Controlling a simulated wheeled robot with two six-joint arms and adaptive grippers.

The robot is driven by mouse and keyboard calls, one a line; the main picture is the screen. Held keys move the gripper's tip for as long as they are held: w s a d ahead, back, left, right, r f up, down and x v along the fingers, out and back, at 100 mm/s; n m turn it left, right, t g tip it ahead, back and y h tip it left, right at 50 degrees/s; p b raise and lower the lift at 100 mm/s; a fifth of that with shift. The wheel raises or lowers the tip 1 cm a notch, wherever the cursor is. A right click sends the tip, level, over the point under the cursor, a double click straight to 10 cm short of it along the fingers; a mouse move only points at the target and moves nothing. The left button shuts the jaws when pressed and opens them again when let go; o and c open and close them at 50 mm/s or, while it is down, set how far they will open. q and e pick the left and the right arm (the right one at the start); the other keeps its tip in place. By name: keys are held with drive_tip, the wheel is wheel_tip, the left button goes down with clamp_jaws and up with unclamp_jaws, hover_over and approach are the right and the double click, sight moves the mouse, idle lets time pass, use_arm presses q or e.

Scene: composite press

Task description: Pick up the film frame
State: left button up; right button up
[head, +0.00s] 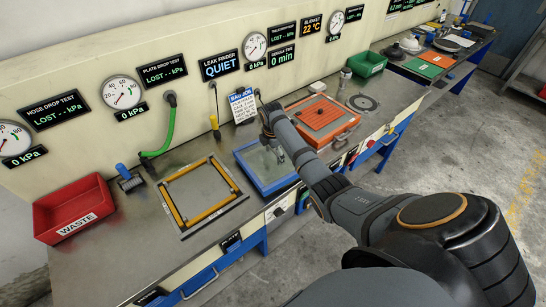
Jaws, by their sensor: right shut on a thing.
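A blue square frame with a pale bluish sheet inside, which looks like the film frame (245,169), is at the middle of the workbench. My right gripper (279,154) is over the sheet inside the blue frame and is shut. What its fingers hold is small and partly hidden by my arm; it appears to be part of the film frame. My right arm covers the frame's right side. I cannot tell whether the frame is clear of the bench. My left gripper is out of view.
A yellow-edged square plate (169,207) lies left of the blue frame. A red waste bin (73,214) stands at far left. An orange panel with a handle (338,127) is to the right, with a green bin (366,64) behind. A green hose (167,135) hangs from the back wall.

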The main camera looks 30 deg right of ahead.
drive_tip(key=s+r, duration=0.1)
drive_tip(key=s+a+r, duration=0.1)
drive_tip(key=r, duration=0.1)
drive_tip(key=s+a+r+b, duration=0.1)
drive_tip(key=r, duration=0.1)
drive_tip(key=shift+s+r, duration=0.25)
drive_tip(key=shift+s, duration=0.1)
drive_tip(key=s+a+r+p, duration=0.1)
drive_tip(key=s+a+r, duration=0.3)
drive_tip(key=s, duration=0.5)
drive_tip(key=shift+a+r+p, duration=0.25)
drive_tip(key=shift+r+p, duration=0.05)
drive_tip(key=shift+r, duration=0.4)
drive_tip(key=shift+w, duration=0.15)
